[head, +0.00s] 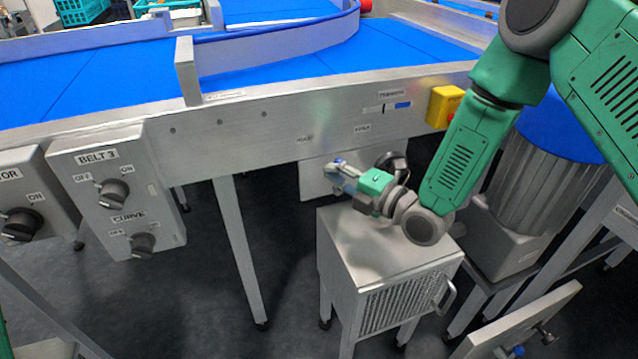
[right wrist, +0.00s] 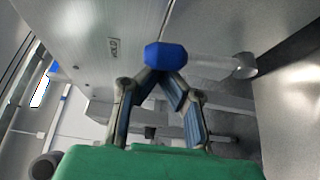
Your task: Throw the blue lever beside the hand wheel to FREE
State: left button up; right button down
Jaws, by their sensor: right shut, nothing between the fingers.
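The blue lever's knob (right wrist: 165,56) shows in the right wrist view on a pale metal shaft running right to a round pivot. In the head view the blue knob (head: 339,161) is small, below the plate's left and right labels, the right one reading like FREE. Its exact setting is hard to tell. My right gripper (right wrist: 160,76) is shut and empty. Its fingertips meet right at the knob; I cannot tell whether they touch. In the head view it (head: 345,174) partly covers the lever. The dark hand wheel (head: 393,163) is just right, partly hidden. My left gripper is out of view.
A metal cabinet (head: 375,240) with a grille and handle stands under my right wrist. The conveyor's steel side (head: 270,115) runs above. A yellow box (head: 444,106) is right, a motor (head: 545,180) farther right. BELT 3 switches (head: 115,190) are left.

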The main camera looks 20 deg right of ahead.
jog(key=d+m+t, duration=0.1)
jog(key=d, duration=0.1)
jog(key=d+m, duration=0.2)
jog(key=shift+d+m+t+y, duration=0.25)
jog(key=shift+m+t+y, duration=0.05)
jog(key=shift+t, duration=0.1)
jog(key=shift+w, duration=0.1)
dwell(0.6)
